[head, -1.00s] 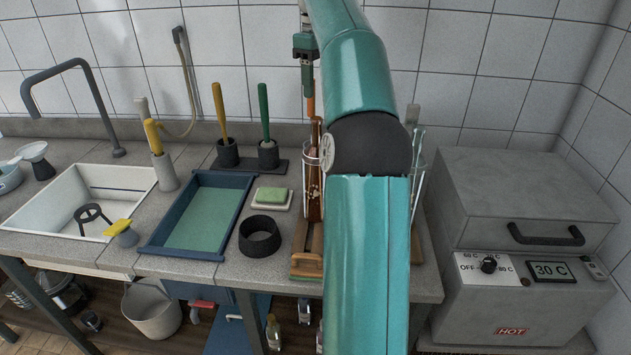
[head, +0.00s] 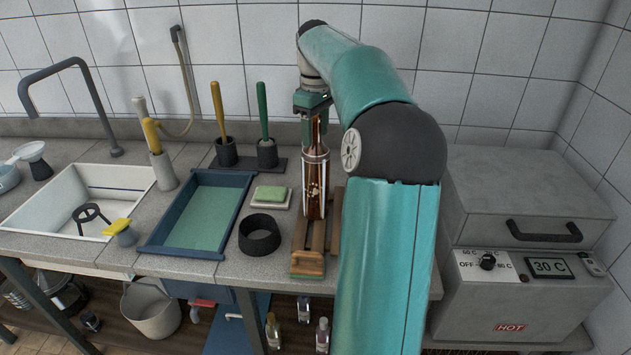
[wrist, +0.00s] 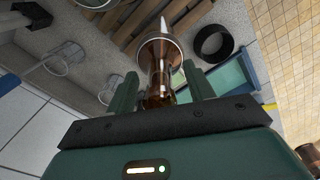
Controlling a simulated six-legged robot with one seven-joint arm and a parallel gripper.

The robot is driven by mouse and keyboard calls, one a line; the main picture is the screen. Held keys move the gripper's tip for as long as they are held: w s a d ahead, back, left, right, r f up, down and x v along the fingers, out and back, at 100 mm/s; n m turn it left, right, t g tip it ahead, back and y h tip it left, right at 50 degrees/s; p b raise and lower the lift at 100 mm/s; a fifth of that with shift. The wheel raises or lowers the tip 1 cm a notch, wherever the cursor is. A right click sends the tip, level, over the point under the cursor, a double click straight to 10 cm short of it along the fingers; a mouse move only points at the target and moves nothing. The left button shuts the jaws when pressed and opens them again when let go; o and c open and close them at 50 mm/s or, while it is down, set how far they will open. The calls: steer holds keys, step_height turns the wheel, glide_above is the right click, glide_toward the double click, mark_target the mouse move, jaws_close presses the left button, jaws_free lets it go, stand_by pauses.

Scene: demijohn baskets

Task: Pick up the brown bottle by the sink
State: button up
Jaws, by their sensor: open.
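The brown bottle (head: 314,195) stands upright on a slatted wooden rack (head: 308,262) on the counter, with a pale ring around its upper body. In the wrist view the brown bottle (wrist: 158,88) shows from above, its neck between my fingers. My gripper (head: 316,118) is above the bottle at its neck, pointing down. In the wrist view my gripper (wrist: 164,88) has a finger on each side of the neck, with gaps visible; it is open. The white sink (head: 60,200) is at the left.
A black ring (head: 259,235), a green soap block (head: 271,193) and a blue tray (head: 195,220) lie left of the rack. Brushes stand in holders behind. A grey heater box (head: 530,240) is at the right. Clear holders (wrist: 68,58) show beside the bottle in the wrist view.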

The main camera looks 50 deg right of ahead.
steer(key=shift+f, duration=0.15)
jaws_close()
stand_by(0.4)
steer(key=shift+r, duration=1.35)
steer(key=s+a+r, duration=0.6)
steer(key=a+r, duration=0.4)
steer(key=a, duration=0.2)
steer(key=shift+s+r, duration=0.2)
steer(key=shift+s, duration=0.2)
steer(key=shift+a, duration=0.1)
